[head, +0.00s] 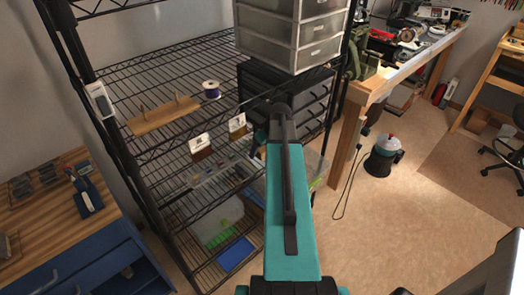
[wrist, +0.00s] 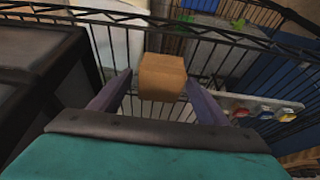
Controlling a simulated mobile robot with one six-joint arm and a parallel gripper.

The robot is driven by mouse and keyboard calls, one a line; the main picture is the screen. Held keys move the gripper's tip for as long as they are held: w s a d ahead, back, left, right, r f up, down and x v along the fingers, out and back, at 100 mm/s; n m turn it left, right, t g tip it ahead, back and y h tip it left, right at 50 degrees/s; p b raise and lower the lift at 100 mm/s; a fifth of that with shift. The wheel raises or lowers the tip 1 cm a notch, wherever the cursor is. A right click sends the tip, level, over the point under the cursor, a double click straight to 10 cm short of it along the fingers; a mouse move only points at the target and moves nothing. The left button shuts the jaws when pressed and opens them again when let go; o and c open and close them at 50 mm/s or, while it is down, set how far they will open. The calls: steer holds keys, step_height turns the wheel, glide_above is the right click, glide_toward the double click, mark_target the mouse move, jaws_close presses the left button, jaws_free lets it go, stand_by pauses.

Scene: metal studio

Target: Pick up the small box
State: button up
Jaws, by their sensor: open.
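The small box (wrist: 162,74) is a plain brown-orange block in the upper middle of the wrist view. It shows over a dark wire shelf, and its underside is hidden. My gripper (wrist: 160,84) is open, with one purplish finger on each side of the box's near end. I cannot tell whether the fingers touch it. In the head view my teal arm reaches into the wire shelving (head: 185,120). There the box and my fingertips are hidden behind the arm and the drawers.
A dark drawer unit (head: 300,98) stands on the shelf beside my arm, with pale drawers (head: 292,36) above it. A tray of small parts (wrist: 262,106) lies right of the box. A workbench (head: 390,80) stands to the right, with open floor (head: 400,225) before it.

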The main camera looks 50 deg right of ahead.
stand_by(0.4)
steer(key=c, duration=1.1)
steer(key=shift+r, duration=0.2)
steer(key=shift+c, duration=0.2)
steer(key=shift+r+b, duration=0.45)
steer(key=s+b, duration=0.5)
steer(key=s, duration=0.7)
steer(key=shift+s+a, duration=0.2)
steer(key=shift+a, duration=0.15)
steer(key=shift+s+f+b, duration=0.1)
steer(key=shift+s+b, duration=0.15)
steer(key=shift+b, duration=0.75)
steer(key=shift+s+b, duration=0.2)
steer(key=shift+b, duration=0.65)
